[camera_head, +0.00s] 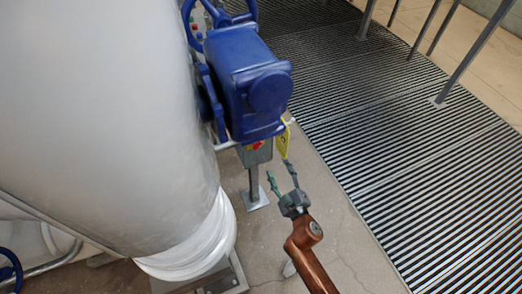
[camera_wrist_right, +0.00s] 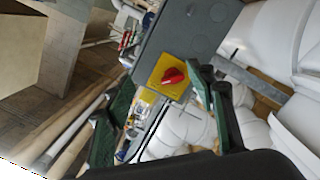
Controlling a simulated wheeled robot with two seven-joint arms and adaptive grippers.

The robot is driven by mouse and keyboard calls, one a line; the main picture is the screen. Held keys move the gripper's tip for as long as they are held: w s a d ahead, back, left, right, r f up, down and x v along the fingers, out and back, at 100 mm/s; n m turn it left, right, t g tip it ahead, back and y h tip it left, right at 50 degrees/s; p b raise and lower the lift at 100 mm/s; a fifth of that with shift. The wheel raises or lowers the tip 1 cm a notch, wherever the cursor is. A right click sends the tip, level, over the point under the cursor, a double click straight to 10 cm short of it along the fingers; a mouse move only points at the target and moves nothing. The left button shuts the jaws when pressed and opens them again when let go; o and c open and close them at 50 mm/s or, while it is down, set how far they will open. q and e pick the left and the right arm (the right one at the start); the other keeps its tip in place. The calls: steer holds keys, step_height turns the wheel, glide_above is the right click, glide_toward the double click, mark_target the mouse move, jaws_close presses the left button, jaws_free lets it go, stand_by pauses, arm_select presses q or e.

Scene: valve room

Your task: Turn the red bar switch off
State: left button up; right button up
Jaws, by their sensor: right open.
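The red bar switch (camera_wrist_right: 172,76) sits on a yellow plate (camera_wrist_right: 158,90) on a grey box (camera_wrist_right: 190,35) in the right wrist view. In the head view the red switch (camera_head: 256,146) shows small on the grey box, partly hidden under the blue valve housing. My right gripper (camera_head: 281,178) is open and empty, just in front of and below the box. Its two green fingers also show in the right wrist view (camera_wrist_right: 150,115), with the switch beyond them and apart from them. My left gripper is not in view.
The blue valve housing (camera_head: 250,85) overhangs the box. A large white tank (camera_head: 95,110) stands at left. The box's post (camera_head: 254,185) stands on concrete floor. A yellow tag (camera_head: 283,142) is beside the box. Grating (camera_head: 400,130) lies to the right.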

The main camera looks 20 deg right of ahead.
mark_target(259, 147)
steer(key=shift+n+t+y, duration=0.4)
steer(key=shift+n+y, duration=0.4)
steer(key=shift+w+a+r+b, duration=0.35)
steer(key=shift+w+a, duration=0.25)
steer(key=shift+w, duration=1.05)
steer(key=shift+w+a+r+b, duration=0.35)
steer(key=shift+w+a, duration=0.2)
steer(key=shift+w, duration=1.05)
steer(key=shift+w+a+r+b, duration=0.35)
steer(key=shift+w+a, duration=0.25)
steer(key=shift+w, duration=1.05)
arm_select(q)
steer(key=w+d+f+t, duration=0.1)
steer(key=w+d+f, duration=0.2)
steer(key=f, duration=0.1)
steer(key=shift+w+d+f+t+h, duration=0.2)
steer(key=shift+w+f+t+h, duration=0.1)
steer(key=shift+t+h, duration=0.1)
arm_select(e)
steer(key=shift+c, duration=0.2)
steer(key=shift+f, duration=0.1)
steer(key=c, duration=1.1)
